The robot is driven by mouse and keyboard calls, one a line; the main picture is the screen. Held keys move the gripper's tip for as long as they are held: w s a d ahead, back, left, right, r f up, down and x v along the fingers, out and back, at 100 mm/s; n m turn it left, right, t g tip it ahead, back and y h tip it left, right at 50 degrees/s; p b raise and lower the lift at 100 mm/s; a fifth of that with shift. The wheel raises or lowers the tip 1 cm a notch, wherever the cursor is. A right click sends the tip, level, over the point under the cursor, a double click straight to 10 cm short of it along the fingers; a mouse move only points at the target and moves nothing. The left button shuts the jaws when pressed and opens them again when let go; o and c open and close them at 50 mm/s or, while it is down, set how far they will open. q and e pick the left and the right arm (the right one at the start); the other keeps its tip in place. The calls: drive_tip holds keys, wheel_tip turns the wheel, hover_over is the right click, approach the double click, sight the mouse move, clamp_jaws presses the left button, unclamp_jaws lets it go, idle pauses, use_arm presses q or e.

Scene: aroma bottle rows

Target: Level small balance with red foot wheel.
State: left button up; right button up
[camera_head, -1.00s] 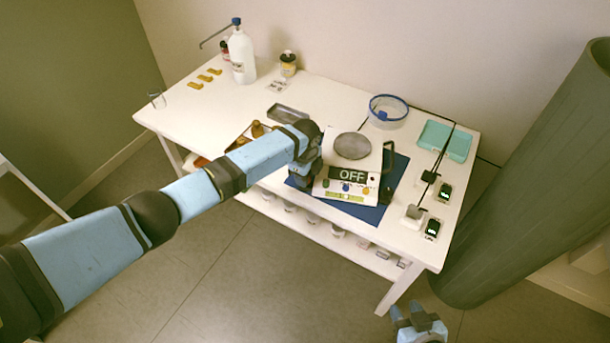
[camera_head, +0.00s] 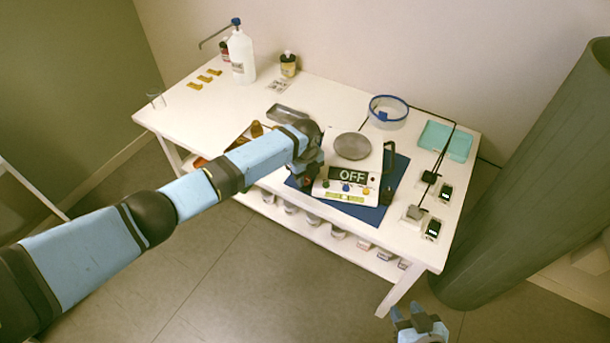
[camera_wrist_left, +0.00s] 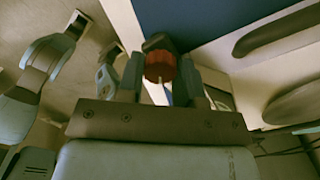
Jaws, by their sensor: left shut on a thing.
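The small balance (camera_head: 372,168) is white with a round grey pan (camera_head: 352,146) and a display reading OFF. It stands on a blue mat (camera_head: 374,214). My left gripper (camera_wrist_left: 160,75) is at the balance's left front side. In the left wrist view its fingers are shut on the red foot wheel (camera_wrist_left: 159,66). In the head view the wheel is hidden behind my left gripper. My right gripper (camera_head: 420,322) is at the lower right, off the table's front edge and away from the balance; its finger gap is too small to judge.
Brown bottles (camera_head: 256,129) stand in a tray left of the balance, close to my left arm. A grey metal tray (camera_head: 287,113) and a blue-rimmed round container (camera_head: 388,110) lie behind. Small devices (camera_head: 432,229) and a teal tray (camera_head: 446,140) are at the right.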

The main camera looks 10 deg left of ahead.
use_arm(q)
drive_tip(key=o, duration=0.9)
drive_tip(key=shift+o, duration=0.2)
drive_tip(key=shift+r, duration=0.1)
wheel_tip(320, 180, up, 14)
